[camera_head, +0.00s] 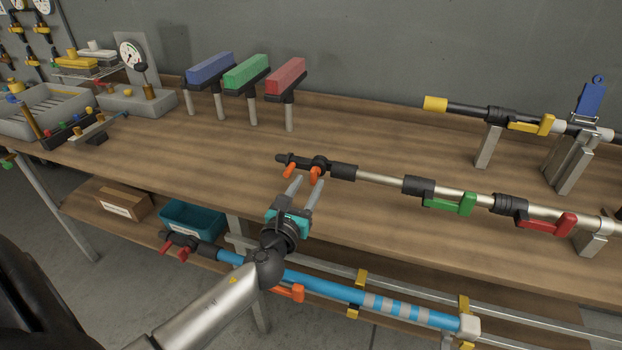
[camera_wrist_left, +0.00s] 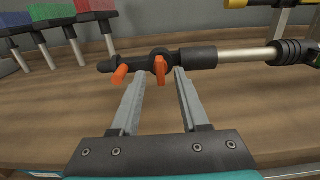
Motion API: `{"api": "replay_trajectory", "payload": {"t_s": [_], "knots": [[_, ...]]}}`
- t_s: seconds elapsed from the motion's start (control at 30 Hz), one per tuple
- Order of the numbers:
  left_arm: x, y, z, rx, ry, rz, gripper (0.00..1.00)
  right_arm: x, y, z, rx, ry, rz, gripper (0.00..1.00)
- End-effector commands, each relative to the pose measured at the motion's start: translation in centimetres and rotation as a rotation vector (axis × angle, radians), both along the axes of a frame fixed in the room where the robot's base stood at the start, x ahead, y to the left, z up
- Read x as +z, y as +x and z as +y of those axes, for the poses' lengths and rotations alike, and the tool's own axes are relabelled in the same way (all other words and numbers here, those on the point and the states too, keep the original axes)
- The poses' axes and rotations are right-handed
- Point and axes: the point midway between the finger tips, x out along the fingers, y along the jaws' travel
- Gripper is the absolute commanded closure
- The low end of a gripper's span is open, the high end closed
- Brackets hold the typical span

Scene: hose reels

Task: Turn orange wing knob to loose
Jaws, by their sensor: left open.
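The orange wing knob (camera_head: 317,168) is on a black fitting at the left end of a horizontal metal pole (camera_head: 382,179) above the table. A second orange wing (camera_head: 289,172) shows just left of it. In the left wrist view the knob (camera_wrist_left: 160,69) stands between the tips of my left gripper, and the other wing (camera_wrist_left: 120,74) is left of the left finger. My left gripper (camera_head: 306,184) is open, with its fingers pointing at the knob from the front. I cannot tell whether the fingers touch it. My right gripper is not in view.
The pole also carries a green lever (camera_head: 450,204) and a red lever (camera_head: 549,223). A blue pole (camera_head: 340,291) lies below the table's front edge. The wooden tabletop (camera_head: 200,160) left of the gripper is clear.

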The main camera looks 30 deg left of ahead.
Motion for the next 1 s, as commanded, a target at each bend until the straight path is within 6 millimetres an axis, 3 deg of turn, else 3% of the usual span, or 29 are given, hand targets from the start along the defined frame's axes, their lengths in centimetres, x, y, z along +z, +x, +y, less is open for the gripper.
{"api": "replay_trajectory", "payload": {"t_s": [0.23, 0.63, 1.0], "knots": [[0.0, 2.3, 0.5, -0.001, 0.000, 0.000, 0.55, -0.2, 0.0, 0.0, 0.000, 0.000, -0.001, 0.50], [0.0, 2.7, 0.6, -0.001, 0.000, 0.000, 0.55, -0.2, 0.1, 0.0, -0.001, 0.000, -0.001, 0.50], [0.0, 2.7, 0.6, -0.001, 0.000, 0.001, 0.97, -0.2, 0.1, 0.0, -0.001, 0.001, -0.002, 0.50]]}}
